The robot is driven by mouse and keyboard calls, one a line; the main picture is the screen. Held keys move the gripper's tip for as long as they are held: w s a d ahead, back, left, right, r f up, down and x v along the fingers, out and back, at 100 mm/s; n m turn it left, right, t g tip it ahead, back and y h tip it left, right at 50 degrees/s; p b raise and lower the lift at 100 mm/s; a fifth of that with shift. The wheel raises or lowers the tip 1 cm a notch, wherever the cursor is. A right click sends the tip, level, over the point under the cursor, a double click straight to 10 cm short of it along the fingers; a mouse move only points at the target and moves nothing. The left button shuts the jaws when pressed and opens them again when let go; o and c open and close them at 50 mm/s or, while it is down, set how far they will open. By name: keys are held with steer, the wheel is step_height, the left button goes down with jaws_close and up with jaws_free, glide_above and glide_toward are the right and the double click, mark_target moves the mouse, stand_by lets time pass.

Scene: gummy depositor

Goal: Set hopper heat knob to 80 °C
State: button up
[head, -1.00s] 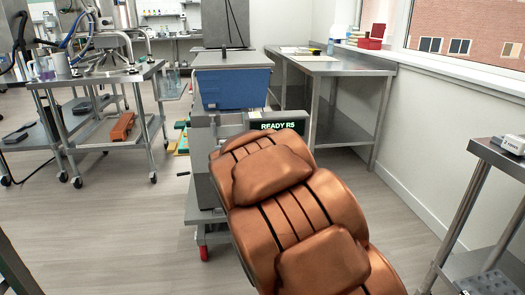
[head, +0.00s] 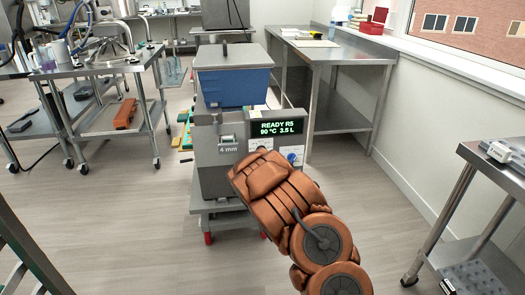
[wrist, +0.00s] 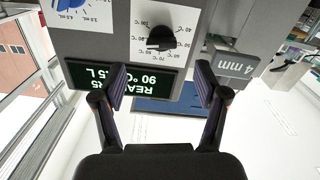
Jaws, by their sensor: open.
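The heat knob (wrist: 160,40) is black and sits on a white dial plate marked in °C, upside down in the wrist view. I cannot read its setting surely. The dark display (head: 276,129) reads READY R5, 90 °C, 3.5 L. It also shows in the wrist view (wrist: 120,78). My gripper (wrist: 161,82) is open and empty, its two fingers spread in front of the panel, the knob appearing beyond and between them. In the head view my arm hides the gripper and covers part of the panel.
The depositor has a blue hopper (head: 233,88) with a grey lid. A blue knob (head: 291,157) marked in mL is beside the heat knob. A steel table (head: 345,52) stands behind right, a cart (head: 100,68) left, another bench (head: 490,150) right. Open floor lies between.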

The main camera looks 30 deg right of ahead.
steer(key=shift+w+r+t, duration=0.1)
steer(key=shift+w+t, duration=0.05)
steer(key=shift+t, duration=0.15)
steer(key=x, duration=0.7)
steer(key=shift+w, duration=0.3)
steer(key=shift+d, duration=0.1)
steer(key=shift+c, duration=0.2)
steer(key=c, duration=1.1)
steer(key=shift+b, duration=0.5)
